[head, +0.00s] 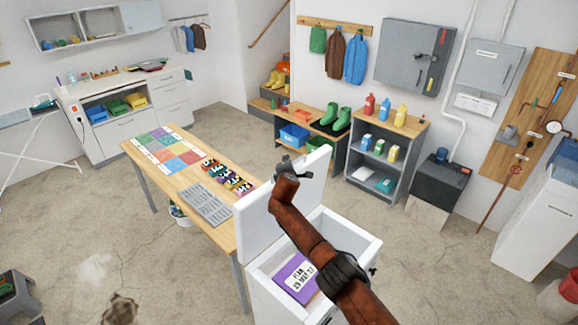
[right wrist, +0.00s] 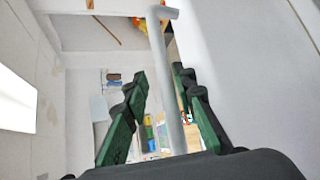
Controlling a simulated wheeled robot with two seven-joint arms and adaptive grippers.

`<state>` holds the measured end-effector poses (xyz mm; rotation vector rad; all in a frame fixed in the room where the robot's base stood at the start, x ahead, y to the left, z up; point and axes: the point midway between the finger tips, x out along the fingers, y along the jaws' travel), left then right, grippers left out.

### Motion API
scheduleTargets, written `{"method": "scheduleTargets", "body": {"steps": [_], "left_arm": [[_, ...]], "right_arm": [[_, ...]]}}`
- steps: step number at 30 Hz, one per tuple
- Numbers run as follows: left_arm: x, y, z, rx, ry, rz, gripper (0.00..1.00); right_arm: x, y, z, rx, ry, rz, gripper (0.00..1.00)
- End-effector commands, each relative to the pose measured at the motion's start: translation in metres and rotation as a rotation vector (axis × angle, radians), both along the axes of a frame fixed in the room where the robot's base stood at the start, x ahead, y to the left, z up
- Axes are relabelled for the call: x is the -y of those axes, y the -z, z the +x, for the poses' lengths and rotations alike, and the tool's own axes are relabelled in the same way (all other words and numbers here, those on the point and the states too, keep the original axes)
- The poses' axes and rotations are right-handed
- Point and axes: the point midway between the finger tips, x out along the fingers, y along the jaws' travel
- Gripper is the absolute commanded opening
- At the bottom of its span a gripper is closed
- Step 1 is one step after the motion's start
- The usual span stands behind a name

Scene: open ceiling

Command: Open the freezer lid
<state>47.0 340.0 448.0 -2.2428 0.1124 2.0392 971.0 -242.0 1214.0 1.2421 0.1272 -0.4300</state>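The white chest freezer (head: 361,240) stands at the lower middle of the head view. Its lid (head: 256,222) is raised to about upright, and the inside is exposed. A purple package (head: 291,272) with a white label lies inside. My right arm crosses in front of the freezer, and my right gripper (head: 294,169) is at the upper part of the lid. In the right wrist view, the right gripper (right wrist: 165,85) has its green fingers apart, with a grey bar (right wrist: 171,95) showing between them. Contact with the bar is unclear. My left gripper is not in view.
A wooden table (head: 214,227) with a colored chart and small items stands close left of the freezer. A grey shelf (head: 383,163) with bottles and a black box (head: 441,181) stand behind to the right. Bare concrete floor lies at the left and right.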

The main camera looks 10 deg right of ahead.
Motion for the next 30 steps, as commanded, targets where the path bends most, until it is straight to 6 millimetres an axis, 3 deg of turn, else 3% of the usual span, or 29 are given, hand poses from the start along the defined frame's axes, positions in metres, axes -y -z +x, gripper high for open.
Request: {"method": "scheduleTargets", "body": {"steps": [16, 30], "left_arm": [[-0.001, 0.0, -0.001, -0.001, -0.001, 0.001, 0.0], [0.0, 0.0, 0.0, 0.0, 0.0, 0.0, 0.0]], "right_arm": [[0.0, 0.003, -0.009, -0.005, 0.003, 0.002, 0.29], [-0.015, -0.017, -0.059, -0.003, 0.001, 0.001, 0.29]]}}
